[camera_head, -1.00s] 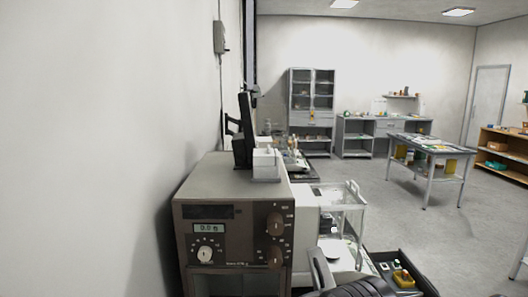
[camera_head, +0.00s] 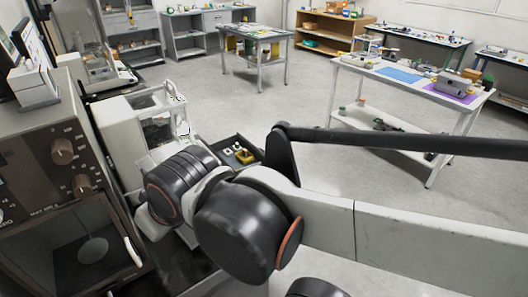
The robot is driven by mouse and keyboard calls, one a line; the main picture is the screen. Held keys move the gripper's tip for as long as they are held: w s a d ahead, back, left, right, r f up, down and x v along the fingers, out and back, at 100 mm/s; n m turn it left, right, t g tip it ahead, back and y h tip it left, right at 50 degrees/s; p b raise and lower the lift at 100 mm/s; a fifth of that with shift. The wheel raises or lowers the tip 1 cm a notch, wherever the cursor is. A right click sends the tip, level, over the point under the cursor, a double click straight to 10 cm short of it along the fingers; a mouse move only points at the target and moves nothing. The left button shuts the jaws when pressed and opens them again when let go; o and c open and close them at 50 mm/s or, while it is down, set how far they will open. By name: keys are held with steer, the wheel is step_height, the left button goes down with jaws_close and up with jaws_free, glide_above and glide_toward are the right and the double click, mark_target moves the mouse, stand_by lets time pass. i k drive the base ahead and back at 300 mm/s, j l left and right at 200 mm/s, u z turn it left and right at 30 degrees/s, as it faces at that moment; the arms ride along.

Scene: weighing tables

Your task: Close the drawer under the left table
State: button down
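A dark drawer (camera_head: 218,143) sticks out, open, from the right side of the left table, beyond my arm. A yellow item (camera_head: 245,156) and small green and white pieces lie in it. My arm covers its near part, so how far it is pulled out cannot be told. The left table's dark top (camera_head: 172,262) shows only in part, under the instruments along the left side. My gripper is not in view; only my arm's joints and links show, crossing the middle and right of the picture.
A brown-grey oven-like instrument (camera_head: 40,165) and a white balance with a clear case (camera_head: 165,115) stand on the left table. A white table (camera_head: 345,65) with mats stands at right, a grey table (camera_head: 262,38) farther back. Grey floor between them is clear.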

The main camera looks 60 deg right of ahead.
mark_target(226, 147)
steer(key=l, duration=0.6)
steer(key=k+l+u, duration=0.1)
steer(key=l, duration=0.5)
steer(key=k+l, duration=0.1)
steer(key=l, duration=0.45)
steer(key=k+l+u, duration=0.1)
steer(key=l, duration=0.5)
steer(key=k+l, duration=0.1)
steer(key=l, duration=0.5)
steer(key=k+l, duration=0.1)
steer(key=l, duration=0.45)
steer(key=k+l+u, duration=0.1)
steer(key=l, duration=0.5)
steer(key=k+l, duration=0.15)
steer(key=l, duration=0.4)
steer(key=l+u, duration=0.05)
